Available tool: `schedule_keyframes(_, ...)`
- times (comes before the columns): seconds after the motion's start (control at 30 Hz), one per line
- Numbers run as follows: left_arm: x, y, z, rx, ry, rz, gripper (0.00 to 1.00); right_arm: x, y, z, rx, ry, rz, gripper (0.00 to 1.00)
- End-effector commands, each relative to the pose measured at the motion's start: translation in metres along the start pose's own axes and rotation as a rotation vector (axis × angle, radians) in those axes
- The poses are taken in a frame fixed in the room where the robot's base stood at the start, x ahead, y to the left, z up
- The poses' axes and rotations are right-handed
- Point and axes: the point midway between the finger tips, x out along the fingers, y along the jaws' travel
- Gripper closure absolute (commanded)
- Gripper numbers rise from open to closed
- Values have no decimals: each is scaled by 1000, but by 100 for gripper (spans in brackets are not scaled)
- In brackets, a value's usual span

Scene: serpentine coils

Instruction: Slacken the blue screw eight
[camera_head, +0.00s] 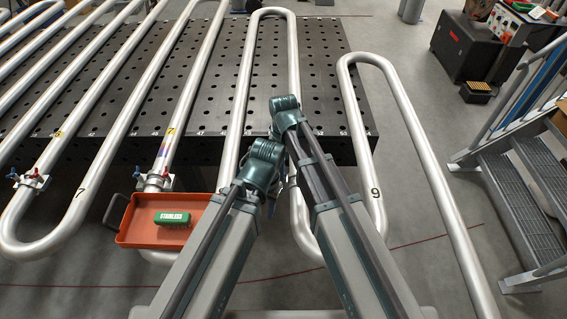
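Screw eight cannot be made out for certain. A small blue piece (271,208) shows between my two arms, partly covered by them, and I cannot tell whether it is a screw handle. A bit of red shows just above it. My two arms rise from the bottom middle to dark green joints close together in front of the table edge. Both grippers are hidden beyond or below these joints. A clamp with red and blue screws (155,180) sits on the pipe left of the arms, and a similar clamp (30,180) is at the far left.
An orange tray (124,240) holds a green box marked STAINLESS (172,217). Steel serpentine pipes cross the black perforated table (325,90) and overhang its front. A pipe marked 9 (352,110) stands right of my arms. Metal steps (535,160) and a black case (465,45) are at right.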

Motion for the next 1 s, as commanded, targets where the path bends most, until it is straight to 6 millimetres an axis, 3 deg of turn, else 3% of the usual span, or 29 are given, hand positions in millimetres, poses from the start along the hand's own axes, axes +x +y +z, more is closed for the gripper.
schedule_keyframes(0.03,-14,-1,1,0,0,0,50,-14,0,0,0,0,0,7)
schedule_keyframes(0.6,-98,-9,6,-10,0,2,50,-98,-1,0,-1,0,-1,7)
schedule_keyframes(0.8,-112,-10,7,-14,0,3,50,-113,-1,0,-1,0,-1,7)
schedule_keyframes(1.0,-112,-10,7,-14,0,3,50,-113,-1,0,-1,0,-1,7)
